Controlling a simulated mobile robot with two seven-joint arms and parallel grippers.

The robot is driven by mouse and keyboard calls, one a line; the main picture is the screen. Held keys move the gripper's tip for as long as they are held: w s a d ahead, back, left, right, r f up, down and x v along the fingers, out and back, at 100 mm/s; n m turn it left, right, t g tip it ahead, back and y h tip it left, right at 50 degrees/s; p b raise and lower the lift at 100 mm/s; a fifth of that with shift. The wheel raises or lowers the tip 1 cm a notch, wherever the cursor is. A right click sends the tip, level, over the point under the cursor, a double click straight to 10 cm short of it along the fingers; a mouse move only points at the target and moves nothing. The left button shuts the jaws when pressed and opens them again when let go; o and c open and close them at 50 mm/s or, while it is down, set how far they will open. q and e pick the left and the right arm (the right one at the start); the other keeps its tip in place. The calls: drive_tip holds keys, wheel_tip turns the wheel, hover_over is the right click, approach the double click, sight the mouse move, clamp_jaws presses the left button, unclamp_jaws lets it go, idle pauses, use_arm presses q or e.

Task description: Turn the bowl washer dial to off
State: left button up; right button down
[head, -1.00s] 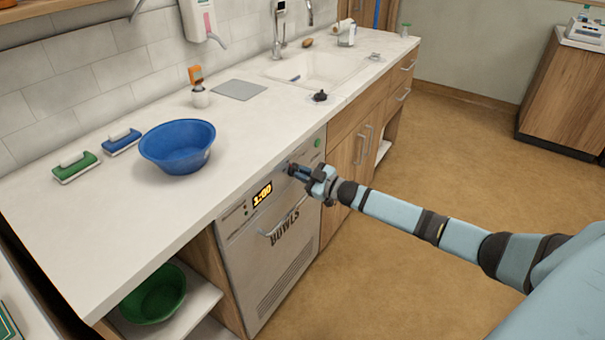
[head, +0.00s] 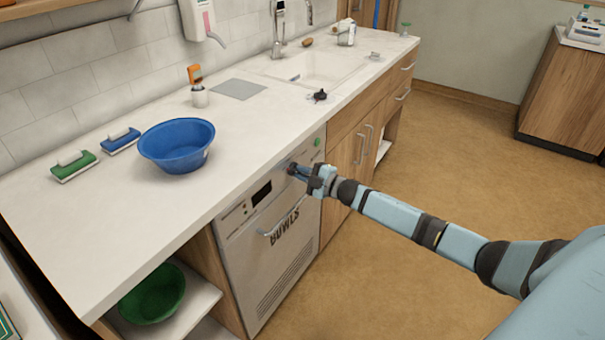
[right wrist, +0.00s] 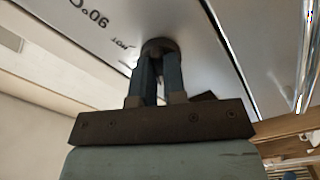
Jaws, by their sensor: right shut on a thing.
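The bowl washer (head: 268,248) is a pale front panel marked BOWLS, set under the counter. Its display (head: 262,193) is dark. My right gripper (head: 294,170) is at the upper right of the panel, shut on the dial, which it mostly hides in the head view. In the right wrist view the dark round dial (right wrist: 158,48) sits between the two fingertips, against the panel, with printed marks beside it. The dial's pointer is too hidden to read. My left gripper is not in view.
The washer's bar handle (head: 284,216) is below the gripper, and a green button (head: 317,142) is to its right. The counter (head: 110,220) overhangs above, with a blue bowl (head: 177,147) on it. A green bowl (head: 152,296) sits on a lower shelf. Floor at right is clear.

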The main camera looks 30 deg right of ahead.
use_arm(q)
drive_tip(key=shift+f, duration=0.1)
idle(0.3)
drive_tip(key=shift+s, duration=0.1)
use_arm(e)
drive_tip(key=c, duration=1.2)
unclamp_jaws()
use_arm(q)
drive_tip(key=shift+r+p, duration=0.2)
drive_tip(key=shift+p, duration=0.35)
use_arm(e)
drive_tip(key=v, duration=1.4)
drive_tip(key=shift+w, duration=0.1)
